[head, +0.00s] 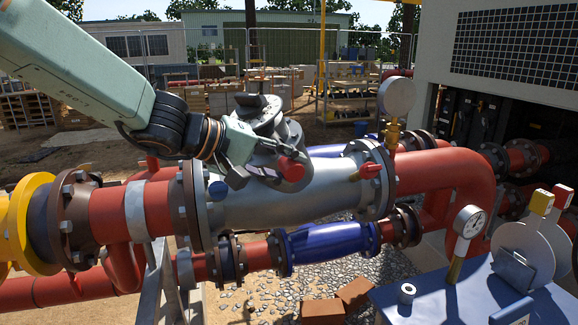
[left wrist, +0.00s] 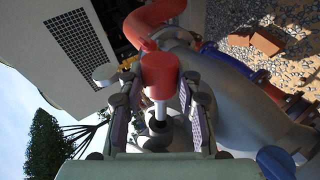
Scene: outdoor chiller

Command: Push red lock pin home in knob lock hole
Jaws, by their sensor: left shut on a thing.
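The red lock pin (head: 291,169) shows at the side of the grey valve housing, just right of my left gripper's fingers. In the left wrist view its red cylindrical head (left wrist: 160,76) sits between the fingers, and a pale shaft runs from it toward a dark round hole (left wrist: 159,127). Part of the shaft is visible outside the hole; how deep it sits I cannot tell. My left gripper (head: 262,172) is shut on the pin, with a finger on each side of the head. The knob (head: 258,108) appears as a dark-grey handle on top of the valve, partly behind the gripper. My right gripper is not in view.
The grey valve body (head: 290,203) joins red pipes between bolted flanges. A pressure gauge (head: 397,97) stands on a brass stem at the right. A blue valve (head: 326,246) runs below. A blue table (head: 420,305) with a dial gauge (head: 469,222) is at the lower right.

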